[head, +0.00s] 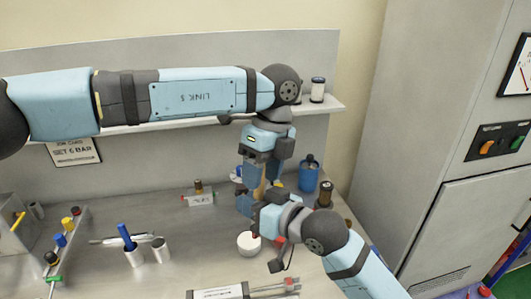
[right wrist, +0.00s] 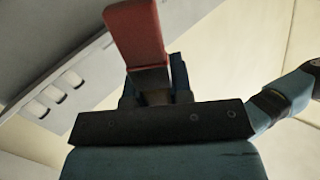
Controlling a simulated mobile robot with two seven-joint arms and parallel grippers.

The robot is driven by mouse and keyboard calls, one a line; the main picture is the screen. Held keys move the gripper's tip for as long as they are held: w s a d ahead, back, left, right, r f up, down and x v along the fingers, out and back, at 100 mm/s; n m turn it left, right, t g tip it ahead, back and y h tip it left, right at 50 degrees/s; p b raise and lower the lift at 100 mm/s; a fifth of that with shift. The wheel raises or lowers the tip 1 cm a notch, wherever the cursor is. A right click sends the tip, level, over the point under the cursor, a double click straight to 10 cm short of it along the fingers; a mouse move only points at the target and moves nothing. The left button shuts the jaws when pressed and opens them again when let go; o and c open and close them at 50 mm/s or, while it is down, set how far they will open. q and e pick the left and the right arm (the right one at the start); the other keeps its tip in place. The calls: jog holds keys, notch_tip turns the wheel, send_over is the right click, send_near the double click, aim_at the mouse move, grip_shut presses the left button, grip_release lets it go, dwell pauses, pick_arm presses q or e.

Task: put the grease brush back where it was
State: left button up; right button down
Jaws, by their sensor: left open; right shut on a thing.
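My right gripper (head: 251,204) is shut on a flat red piece (right wrist: 136,35), which stands up out of its jaws in the right wrist view. It may be the grease brush's handle; the rest is hidden. My left gripper (head: 257,174) is open and points down, just above and very close to my right gripper. A narrow tan piece (head: 261,187) shows between the two grippers, too covered to name. A blue-handled tool (head: 125,233) stands in one of two pale cylindrical holders (head: 161,250) at the left front.
A white round pot (head: 248,244) sits just below the grippers. A blue cup (head: 309,177) and a dark bottle (head: 324,194) stand to their right. A labelled block (head: 200,197) is behind left. A shelf (head: 325,105) runs along the back. The bench between holders and pot is clear.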

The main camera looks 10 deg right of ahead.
pick_arm(q)
jog(key=shift+a+f, duration=0.1)
jog(key=shift+f, duration=0.2)
grip_shut()
pick_arm(e)
jog(key=c, duration=0.9)
grip_release()
jog(key=shift+c, duration=0.2)
